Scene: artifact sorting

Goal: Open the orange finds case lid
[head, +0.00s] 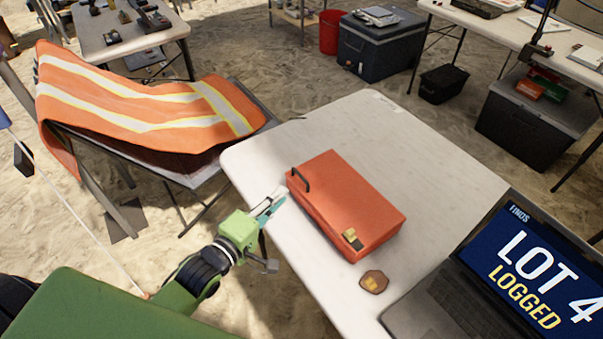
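The orange finds case (346,203) lies on the white table with its lid shut. A black handle (302,180) stands up at its far left corner, and a brass-coloured latch (352,238) shows at its near edge. My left gripper (281,196) is at the table's left edge, just left of the case and close to the handle. No contact with the handle shows. Its fingers point toward the case and are seen edge-on, so I cannot tell how far apart they are. My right gripper is not in view.
The white table (255,150) has free room behind the case. A laptop (480,280) reading "LOT 4 LOGGED" stands at the right, and a small brown patch-like piece (373,281) lies near the case. An orange vest (140,105) hangs over a chair at the left.

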